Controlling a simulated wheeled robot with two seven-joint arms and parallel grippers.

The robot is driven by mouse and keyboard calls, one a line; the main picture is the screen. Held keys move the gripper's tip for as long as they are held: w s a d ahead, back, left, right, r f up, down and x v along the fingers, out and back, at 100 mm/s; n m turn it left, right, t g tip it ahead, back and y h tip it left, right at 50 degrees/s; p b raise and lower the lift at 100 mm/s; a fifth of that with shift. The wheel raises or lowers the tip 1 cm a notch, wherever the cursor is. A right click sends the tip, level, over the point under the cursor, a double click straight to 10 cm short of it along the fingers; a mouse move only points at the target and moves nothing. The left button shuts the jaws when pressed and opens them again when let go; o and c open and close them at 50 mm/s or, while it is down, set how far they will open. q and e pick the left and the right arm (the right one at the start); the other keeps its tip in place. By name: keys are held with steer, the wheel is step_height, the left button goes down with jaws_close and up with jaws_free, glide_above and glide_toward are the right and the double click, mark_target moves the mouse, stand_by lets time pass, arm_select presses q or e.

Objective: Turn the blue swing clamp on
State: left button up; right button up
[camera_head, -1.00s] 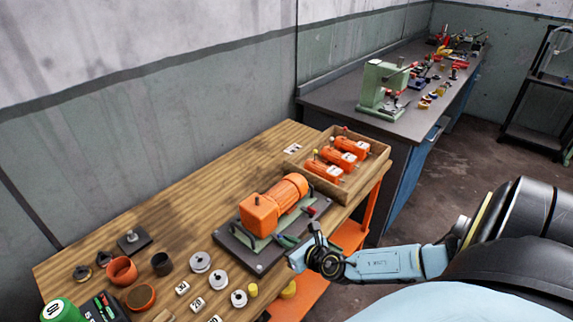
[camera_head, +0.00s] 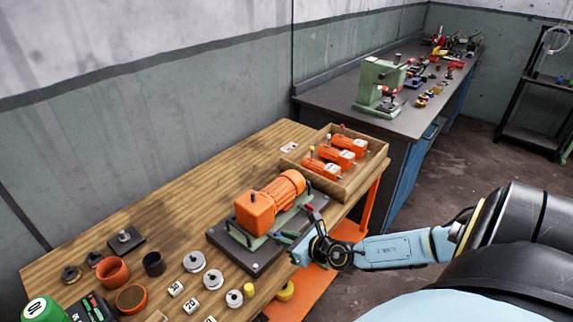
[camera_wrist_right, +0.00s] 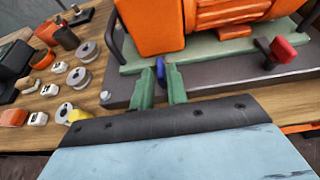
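The blue swing clamp (camera_wrist_right: 160,70) is a small blue upright piece at the near edge of the green fixture plate, in the right wrist view. I cannot make it out clearly in the head view. My right gripper (camera_wrist_right: 161,84) has two green fingers, open and apart, with the blue clamp showing in the gap at their tips. I cannot tell whether either finger touches it. In the head view the right gripper (camera_head: 284,238) is at the fixture's near side. The orange motor (camera_head: 268,200) sits on the fixture's dark baseplate (camera_head: 257,265). My left gripper is not in view.
A red-handled clamp (camera_wrist_right: 283,50) stands to the right on the same fixture. A wooden tray (camera_head: 357,181) with orange motors is behind it. Grey spools (camera_head: 213,279), white number blocks and cups lie to the left. The wooden table's (camera_head: 190,215) back part is clear.

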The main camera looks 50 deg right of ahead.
steer(key=shift+o, duration=1.2)
steer(key=shift+s, duration=0.1)
steer(key=p+v, duration=0.1)
steer(key=v, duration=1.2)
steer(key=shift+s, duration=0.1)
